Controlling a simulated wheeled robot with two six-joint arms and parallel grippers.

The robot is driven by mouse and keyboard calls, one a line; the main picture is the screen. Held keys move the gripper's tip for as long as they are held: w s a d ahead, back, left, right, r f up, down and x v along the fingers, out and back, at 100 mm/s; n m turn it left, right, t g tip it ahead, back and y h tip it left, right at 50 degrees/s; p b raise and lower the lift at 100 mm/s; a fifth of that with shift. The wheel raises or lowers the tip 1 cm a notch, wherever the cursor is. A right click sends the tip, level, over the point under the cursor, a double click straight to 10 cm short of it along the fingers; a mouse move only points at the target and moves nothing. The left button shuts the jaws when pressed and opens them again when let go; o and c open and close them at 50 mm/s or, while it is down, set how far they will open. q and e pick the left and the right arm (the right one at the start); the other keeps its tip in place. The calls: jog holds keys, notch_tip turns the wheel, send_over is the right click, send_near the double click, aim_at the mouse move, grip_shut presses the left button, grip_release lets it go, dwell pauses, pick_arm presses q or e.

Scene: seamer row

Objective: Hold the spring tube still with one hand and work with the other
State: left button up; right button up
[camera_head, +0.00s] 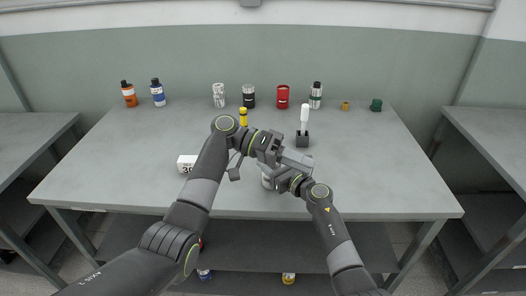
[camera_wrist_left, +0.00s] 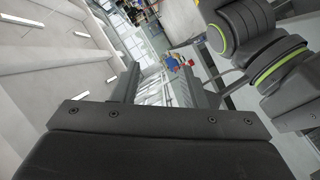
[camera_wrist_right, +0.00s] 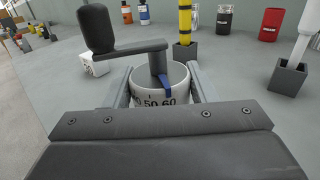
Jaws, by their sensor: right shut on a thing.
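The spring tube, a white cup-like cylinder (camera_wrist_right: 160,98) with black numbers and a blue pointer, shows in the right wrist view between my right gripper's (camera_wrist_right: 160,90) fingers. The gripper is shut on its sides. A grey crank arm (camera_wrist_right: 135,48) with a dark upright knob (camera_wrist_right: 97,28) reaches left from above the tube. In the head view the tube (camera_head: 267,181) is partly hidden by my arms near the table's front. My left gripper (camera_head: 292,160) is just above and right of it. In the left wrist view its fingers (camera_wrist_left: 163,88) stand apart with nothing between them.
A white block (camera_head: 187,163) marked 30 lies left on the table (camera_head: 110,150). A yellow tool (camera_head: 243,117) and a white-handled one (camera_head: 304,118) stand in dark holders behind my grippers. Bottles and cans, including a red can (camera_head: 282,97), line the back.

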pick_arm(q)
jog(key=w+a+f+t, duration=0.2)
jog(key=a+f+t, duration=0.1)
jog(key=a+t, duration=0.55)
jog(key=w+a+f+t, duration=0.2)
jog(key=a+f+t, duration=0.1)
jog(key=a+t, duration=0.6)
jog(key=shift+g+y, duration=0.4)
jog(key=shift+g, duration=0.25)
jog(key=x, duration=1.1)
jog(key=shift+w+r, duration=0.1)
jog(key=shift+w, duration=0.25)
jog(key=shift+a, duration=0.1)
grip_shut()
